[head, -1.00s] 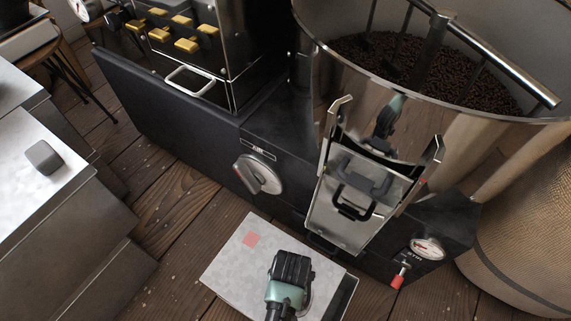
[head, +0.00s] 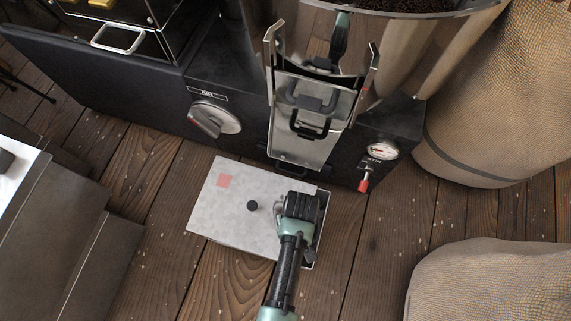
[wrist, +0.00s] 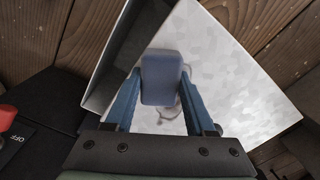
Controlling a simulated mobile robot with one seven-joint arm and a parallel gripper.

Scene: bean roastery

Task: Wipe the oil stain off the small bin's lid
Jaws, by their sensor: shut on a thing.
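The small bin's lid (head: 232,222) is a pale grey mottled plate low on the floor in front of the roaster. I cannot tell whether the block touches the lid.
The dark roaster with a round dial (head: 214,118), a metal chute (head: 312,120) and a gauge with a red-tipped lever (head: 365,184) stands just behind the bin. Woven sacks (head: 490,285) are at right, a grey counter (head: 50,235) at left. Wooden floor lies clear around the bin.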

